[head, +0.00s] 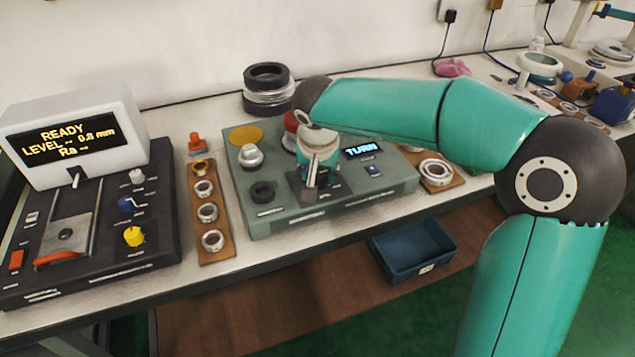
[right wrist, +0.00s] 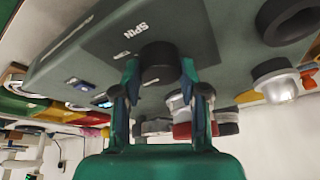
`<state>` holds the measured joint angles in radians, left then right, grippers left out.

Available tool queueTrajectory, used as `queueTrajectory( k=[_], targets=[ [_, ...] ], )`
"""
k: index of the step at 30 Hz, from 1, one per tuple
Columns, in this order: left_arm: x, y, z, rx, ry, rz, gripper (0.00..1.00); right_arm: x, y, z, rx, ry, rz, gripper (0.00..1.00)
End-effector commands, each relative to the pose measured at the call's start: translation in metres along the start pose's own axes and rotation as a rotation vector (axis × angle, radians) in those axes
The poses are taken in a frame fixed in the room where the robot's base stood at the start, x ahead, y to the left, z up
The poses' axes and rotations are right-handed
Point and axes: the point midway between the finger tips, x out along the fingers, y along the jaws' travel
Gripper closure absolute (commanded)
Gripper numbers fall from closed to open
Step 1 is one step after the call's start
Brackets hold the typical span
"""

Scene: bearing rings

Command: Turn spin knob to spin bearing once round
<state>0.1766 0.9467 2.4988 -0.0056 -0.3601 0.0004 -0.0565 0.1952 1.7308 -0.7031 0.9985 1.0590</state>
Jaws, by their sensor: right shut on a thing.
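The grey-green tester box (head: 330,212) stands on the bench, its small screen (head: 361,150) reading "TURN". My right gripper (head: 310,190) reaches down over the front of the box. In the right wrist view, its fingers are shut on the black spin knob (right wrist: 160,62), beside the label "SPIN". In the head view the gripper hides the knob. A silver domed part (head: 250,157) and a black ring (head: 262,192) are on the box to the left; I cannot tell which part carries the bearing. A red part (head: 290,130) is partly hidden behind my right arm. My left gripper is out of view.
A black device (head: 100,255) with a display reading "READY" stands at the left. Wooden strips with bearing rings (head: 212,241) (head: 436,170) flank the box. Stacked rings (head: 267,88) stand behind it. A blue bin (head: 413,249) sits below the bench edge.

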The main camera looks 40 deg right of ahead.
Motion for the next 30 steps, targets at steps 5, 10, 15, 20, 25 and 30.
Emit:
queueTrajectory(
  k=[5, 10, 15, 20, 25, 30],
  targets=[
    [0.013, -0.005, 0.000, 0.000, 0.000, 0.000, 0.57, 0.002, -0.002, 0.000, 0.153, 0.010, 0.060, 0.93],
    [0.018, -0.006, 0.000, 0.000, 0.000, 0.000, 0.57, 0.001, -0.003, 0.000, 0.299, 0.016, 0.121, 0.93],
    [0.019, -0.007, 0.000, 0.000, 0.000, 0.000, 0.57, 0.000, -0.003, 0.000, 0.429, 0.022, 0.174, 0.93],
    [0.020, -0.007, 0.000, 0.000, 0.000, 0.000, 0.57, 0.000, -0.003, 0.000, 0.522, 0.026, 0.212, 0.93],
    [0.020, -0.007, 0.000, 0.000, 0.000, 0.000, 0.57, -0.001, -0.003, 0.000, 0.588, 0.029, 0.237, 0.93],
    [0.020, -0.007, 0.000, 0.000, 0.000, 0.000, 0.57, -0.001, -0.003, 0.000, 0.618, 0.030, 0.251, 0.93]
  ],
)
